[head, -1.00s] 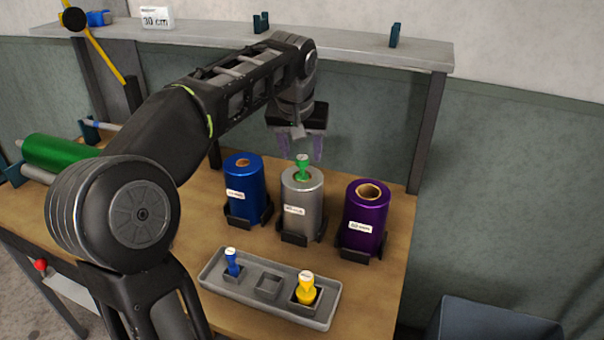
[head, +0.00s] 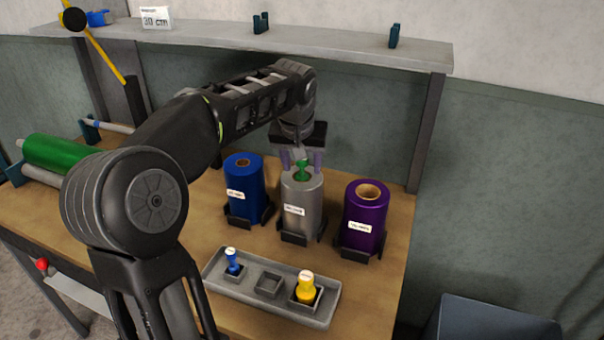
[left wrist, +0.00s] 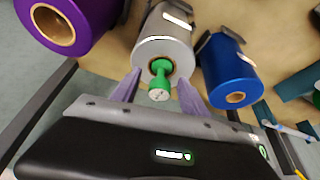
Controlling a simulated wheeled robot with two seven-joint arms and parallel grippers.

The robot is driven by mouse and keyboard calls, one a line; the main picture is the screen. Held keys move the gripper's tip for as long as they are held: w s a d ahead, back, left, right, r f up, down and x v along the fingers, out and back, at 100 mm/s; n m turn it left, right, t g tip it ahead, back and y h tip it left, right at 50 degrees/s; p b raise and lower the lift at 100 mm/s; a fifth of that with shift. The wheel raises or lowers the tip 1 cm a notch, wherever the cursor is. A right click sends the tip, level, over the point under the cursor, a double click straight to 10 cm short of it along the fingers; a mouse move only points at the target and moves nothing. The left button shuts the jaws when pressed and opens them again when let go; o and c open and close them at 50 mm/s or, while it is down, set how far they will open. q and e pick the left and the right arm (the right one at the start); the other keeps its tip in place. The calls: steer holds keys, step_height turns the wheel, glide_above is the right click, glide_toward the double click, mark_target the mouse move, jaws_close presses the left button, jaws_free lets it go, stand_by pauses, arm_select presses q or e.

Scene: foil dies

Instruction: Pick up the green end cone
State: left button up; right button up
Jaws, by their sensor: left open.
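The green end cone (head: 302,168) stands in the top hole of the silver foil roll (head: 302,205), which is upright in a dark holder. In the left wrist view the cone (left wrist: 160,82) shows its knob toward the camera. My left gripper (head: 301,160) is open, pointing down at the silver roll's top. Its purple-grey fingers (left wrist: 157,88) lie on either side of the cone, apart from it. My right gripper is not in view.
A blue roll (head: 243,188) stands left of the silver one and a purple roll (head: 366,220) right. In front, a grey tray (head: 253,303) holds a blue cone (head: 232,261) and a yellow cone (head: 306,287), with an empty middle socket. A shelf (head: 345,45) runs behind.

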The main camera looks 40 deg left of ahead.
arm_select(q)
steer(key=shift+c, duration=0.2)
jaws_close()
stand_by(0.4)
